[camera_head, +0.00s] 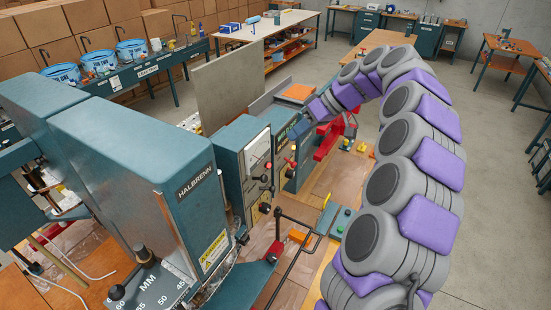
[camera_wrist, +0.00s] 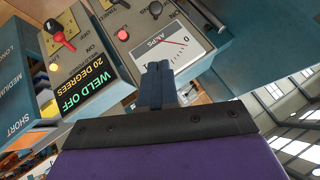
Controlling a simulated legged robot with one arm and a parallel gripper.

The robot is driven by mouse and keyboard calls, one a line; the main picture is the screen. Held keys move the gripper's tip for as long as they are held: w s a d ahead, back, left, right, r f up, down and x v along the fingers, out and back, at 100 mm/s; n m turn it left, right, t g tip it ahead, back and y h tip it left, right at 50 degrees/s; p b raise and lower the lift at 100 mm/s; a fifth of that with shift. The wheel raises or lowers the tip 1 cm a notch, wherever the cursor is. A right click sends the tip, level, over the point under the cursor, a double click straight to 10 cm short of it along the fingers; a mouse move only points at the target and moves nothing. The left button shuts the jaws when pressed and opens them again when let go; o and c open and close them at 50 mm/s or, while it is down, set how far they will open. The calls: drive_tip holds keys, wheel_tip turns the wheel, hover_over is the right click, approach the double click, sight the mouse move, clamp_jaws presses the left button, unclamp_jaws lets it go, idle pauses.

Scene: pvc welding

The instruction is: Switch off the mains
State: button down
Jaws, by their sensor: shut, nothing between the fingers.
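In the wrist view, my gripper (camera_wrist: 155,82) is shut and empty. Its dark fingertips are in front of the grey panel below the AMPS meter (camera_wrist: 170,42). A red-handled rotary switch (camera_wrist: 58,35) is on the grey panel at upper left, apart from the fingers, with ON/OFF lettering nearby. Which control is the mains switch cannot be read for certain. A display (camera_wrist: 88,85) reads "WELD OFF" and "20 DEGREES". A red round light or button (camera_wrist: 122,34) sits left of the meter. In the head view, my gripper (camera_head: 299,128) is at the teal machine's control panel, its tips small and partly hidden.
Black knobs (camera_wrist: 155,8) stick out near the meter. The large HALBRENN cabinet (camera_head: 150,180) stands at left in the head view. A grey upright sheet (camera_head: 232,95) is behind the machine. A red clamp-like part (camera_head: 328,138) is close to my wrist. The floor at right (camera_head: 500,190) is clear.

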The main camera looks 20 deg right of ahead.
drive_tip(key=p, duration=0.1)
approach(259, 179)
drive_tip(key=w+a, duration=0.2)
drive_tip(key=w, duration=0.1)
drive_tip(key=shift+w+a+r, duration=0.15)
drive_tip(key=shift+w+a, duration=0.05)
drive_tip(key=shift+s+a+f, duration=0.15)
drive_tip(key=shift+s+f, duration=0.25)
drive_tip(key=shift+f, duration=0.45)
drive_tip(key=shift+s+a+f, duration=0.15)
drive_tip(key=shift+s+f, duration=0.2)
drive_tip(key=shift+f, duration=0.45)
drive_tip(key=shift+f, duration=0.1)
